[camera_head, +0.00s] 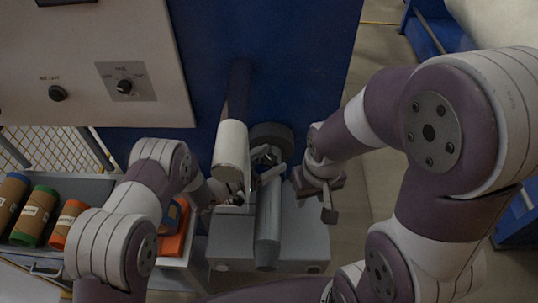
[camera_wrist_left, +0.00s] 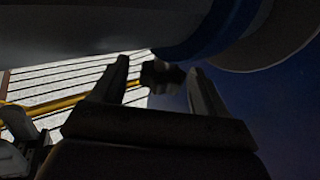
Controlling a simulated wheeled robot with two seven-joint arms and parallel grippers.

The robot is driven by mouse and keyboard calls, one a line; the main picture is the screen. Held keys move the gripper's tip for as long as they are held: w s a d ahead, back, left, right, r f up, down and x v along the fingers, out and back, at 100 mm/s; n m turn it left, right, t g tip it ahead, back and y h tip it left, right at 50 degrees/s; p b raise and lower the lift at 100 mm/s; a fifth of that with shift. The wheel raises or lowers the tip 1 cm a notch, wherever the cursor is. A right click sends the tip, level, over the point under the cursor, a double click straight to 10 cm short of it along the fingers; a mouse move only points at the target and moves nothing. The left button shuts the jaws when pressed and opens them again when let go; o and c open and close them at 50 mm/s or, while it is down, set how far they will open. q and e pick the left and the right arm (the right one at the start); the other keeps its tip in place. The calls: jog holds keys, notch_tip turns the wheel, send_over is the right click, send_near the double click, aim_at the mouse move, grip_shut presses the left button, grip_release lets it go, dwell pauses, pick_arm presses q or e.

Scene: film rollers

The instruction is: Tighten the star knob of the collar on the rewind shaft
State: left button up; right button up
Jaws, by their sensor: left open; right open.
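The dark rewind shaft (camera_head: 239,85) comes out of the blue machine face and carries a white roll (camera_head: 232,145). My left gripper (camera_head: 238,197) is open just below the roll's near end. In the left wrist view, a small dark lobed knob (camera_wrist_left: 162,75), seemingly the star knob, shows between the open fingers of my left gripper (camera_wrist_left: 158,88), under a large rounded surface. I cannot tell whether the fingers touch it. The collar is not clearly visible in the head view. My right gripper (camera_head: 328,197) is open and empty, to the right and apart from the shaft.
The blue machine face (camera_head: 300,60) stands behind, with a light control panel (camera_head: 100,60) at left. A grey cart (camera_head: 85,187) holds several labelled rolls (camera_head: 36,215). An orange object (camera_head: 172,243) lies near my left arm. Floor shows to the right.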

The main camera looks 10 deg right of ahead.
pick_arm(q)
jog(key=shift+w+d+f, duration=0.1)
jog(key=shift+w+d, duration=0.15)
jog(key=shift+d, duration=0.05)
jog(key=c, duration=1)
jog(key=shift+o, duration=0.2)
jog(key=shift+f+m+g+b, duration=0.2)
jog(key=shift+m+g+b, duration=0.15)
jog(key=shift+b, duration=0.5)
jog(key=m+g+b, duration=0.2)
jog(key=g+b, duration=0.2)
jog(key=m+g+h+b, duration=0.1)
jog(key=m+g+b, duration=0.2)
jog(key=g+b, duration=0.1)
jog(key=shift+b, duration=0.45)
jog(key=shift+r+m+g+b, duration=0.2)
jog(key=shift+m+g+b, duration=0.25)
jog(key=shift+g+b, duration=0.35)
jog(key=o, duration=1)
jog(key=shift+c, duration=0.2)
jog(key=shift+a, duration=0.1)
